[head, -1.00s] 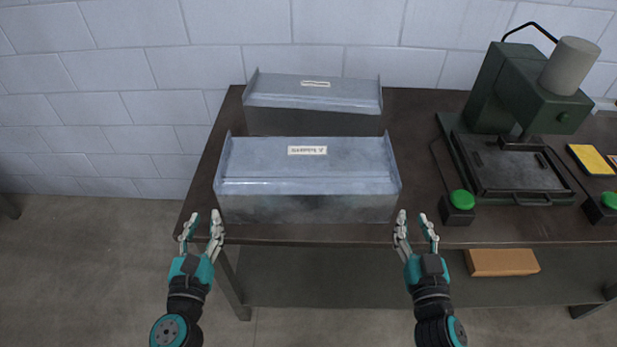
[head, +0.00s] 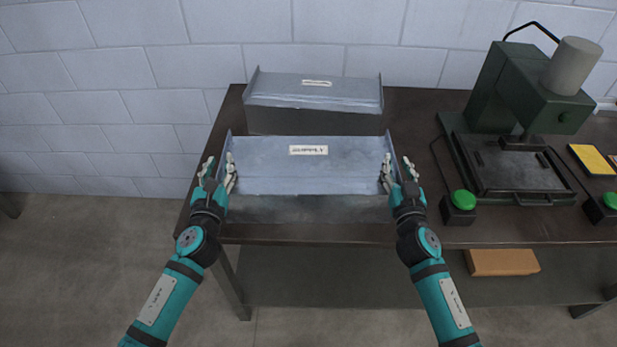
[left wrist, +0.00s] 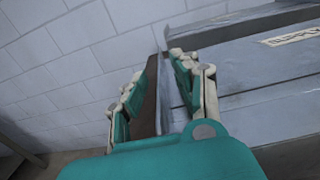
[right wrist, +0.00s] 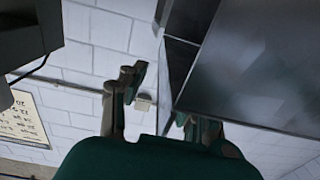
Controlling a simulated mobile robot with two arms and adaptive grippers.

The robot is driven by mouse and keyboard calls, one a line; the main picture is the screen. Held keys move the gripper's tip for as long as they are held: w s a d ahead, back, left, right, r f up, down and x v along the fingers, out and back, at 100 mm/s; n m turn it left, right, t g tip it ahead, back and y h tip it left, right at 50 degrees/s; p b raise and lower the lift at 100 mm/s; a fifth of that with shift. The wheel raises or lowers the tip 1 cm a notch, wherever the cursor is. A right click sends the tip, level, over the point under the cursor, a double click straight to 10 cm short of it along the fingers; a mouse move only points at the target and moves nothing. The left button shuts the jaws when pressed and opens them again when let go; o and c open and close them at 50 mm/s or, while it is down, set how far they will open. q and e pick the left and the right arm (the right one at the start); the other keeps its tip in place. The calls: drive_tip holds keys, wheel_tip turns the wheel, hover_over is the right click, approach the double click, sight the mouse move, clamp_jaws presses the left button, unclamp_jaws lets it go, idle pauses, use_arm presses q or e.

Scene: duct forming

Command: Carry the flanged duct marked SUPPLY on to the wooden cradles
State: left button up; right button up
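The grey sheet-metal duct marked SUPPLY (head: 308,178) lies at the front of the dark bench, with an upright flange at each end. Its label also shows in the left wrist view (left wrist: 295,36). My left gripper (head: 218,166) is open at the duct's left end, its fingers on either side of the end flange (left wrist: 163,95). My right gripper (head: 398,166) is open at the right end, its fingers apart beside that flange. In the right wrist view the inner finger is partly hidden by the duct (right wrist: 255,65). No wooden cradles show.
A second, similar duct (head: 315,94) stands close behind; its label is unreadable. A green press (head: 520,95) with a dark plate and green buttons (head: 463,200) stands to the right. The bench (head: 415,125) has a narrow clear strip between. A wall is behind.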

use_arm(q)
drive_tip(key=shift+w, duration=0.45)
use_arm(e)
drive_tip(key=shift+w, duration=0.45)
use_arm(q)
clamp_jaws()
use_arm(e)
clamp_jaws()
use_arm(q)
drive_tip(key=shift+r, duration=0.25)
use_arm(e)
drive_tip(key=shift+r, duration=0.3)
